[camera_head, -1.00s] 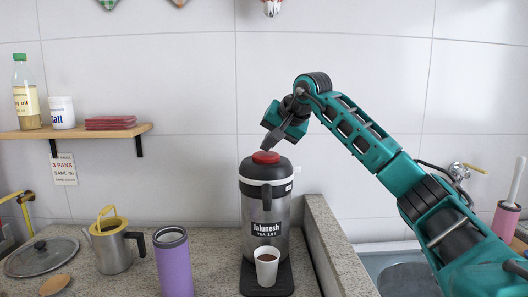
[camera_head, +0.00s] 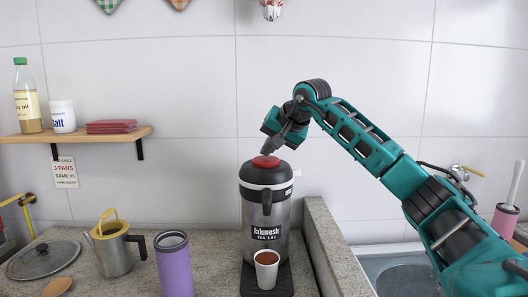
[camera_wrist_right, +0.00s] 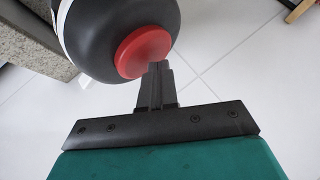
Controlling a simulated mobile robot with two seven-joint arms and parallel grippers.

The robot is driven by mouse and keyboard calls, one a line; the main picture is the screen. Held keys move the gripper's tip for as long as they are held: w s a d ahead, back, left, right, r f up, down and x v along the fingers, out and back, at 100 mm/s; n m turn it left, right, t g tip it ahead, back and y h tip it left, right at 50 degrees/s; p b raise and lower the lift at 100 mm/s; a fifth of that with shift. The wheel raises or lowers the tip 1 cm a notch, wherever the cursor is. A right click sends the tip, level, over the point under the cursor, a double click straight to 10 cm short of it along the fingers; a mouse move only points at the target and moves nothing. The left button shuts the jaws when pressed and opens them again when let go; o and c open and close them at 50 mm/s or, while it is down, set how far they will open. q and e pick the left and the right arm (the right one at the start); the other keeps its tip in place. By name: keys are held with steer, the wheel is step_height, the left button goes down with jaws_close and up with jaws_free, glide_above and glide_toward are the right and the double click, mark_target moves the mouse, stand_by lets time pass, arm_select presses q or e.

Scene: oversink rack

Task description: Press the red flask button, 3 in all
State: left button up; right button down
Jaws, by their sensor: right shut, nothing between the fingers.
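The flask (camera_head: 282,215) is steel with a black lid and stands upright on a dark base tray (camera_head: 282,285). Its red button (camera_head: 266,163) is on top of the lid and also shows in the right wrist view (camera_wrist_right: 140,52). A white cup (camera_head: 266,279) stands in front of the flask, with reddish-brown tea near its rim. My right gripper (camera_head: 266,151) is shut and empty, pointing down at the button. In the right wrist view its fingertips (camera_wrist_right: 158,66) overlap the button's edge; I cannot tell whether they touch it. My left gripper is not in view.
A purple tumbler (camera_head: 175,270) and a steel teapot (camera_head: 112,252) stand left of the flask. A low stone ledge (camera_head: 330,245) separates the flask from the sink (camera_head: 408,280) at right. A wooden shelf (camera_head: 90,134) hangs at left.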

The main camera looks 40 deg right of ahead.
mark_target(269, 159)
step_height(269, 159, up, 3)
steer(key=shift+w+p, duration=0.1)
steer(key=shift+p, duration=1.1)
steer(key=shift+r, duration=1.45)
